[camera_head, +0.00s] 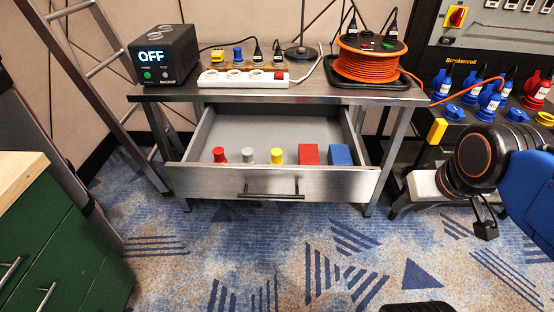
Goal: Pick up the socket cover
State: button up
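No part is clearly marked as the socket cover, so I cannot tell which one it is. The open drawer (265,182) holds a red peg-like piece (219,155), a grey one (248,156), a yellow one (277,155), a red block (309,154) and a blue block (340,155). A white power strip (243,78) with round sockets lies on the table above. Blue and red industrial connectors (489,100) stand at the right. My gripper (485,229) is at the right, apart from the drawer; its fingers are small and dark, and their opening is unclear.
The metal table (290,97) carries a black box reading OFF (163,55), a small board with plugs (245,65) and an orange cable reel (368,62). A ladder (95,75) and a green cabinet (45,245) stand left. The carpet in front is mostly clear.

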jog(key=o, duration=0.5)
jog(key=shift+o, duration=0.4)
jog(key=shift+w+a+r, duration=0.15)
jog(key=shift+w+r, duration=0.1)
jog(key=shift+w, duration=0.05)
notch_tip(320, 180, up, 8)
jog(key=r+n+g+y, duration=0.1)
jog(key=n+g, duration=0.4)
jog(key=n, duration=1.5)
send_over(277, 151)
jog(key=d, duration=0.2)
jog(key=f, duration=0.5)
jog(key=a+f, duration=0.1)
jog(key=f, duration=0.5)
jog(key=a+f, duration=0.1)
jog(key=f, duration=0.5)
jog(key=shift+f, duration=0.15)
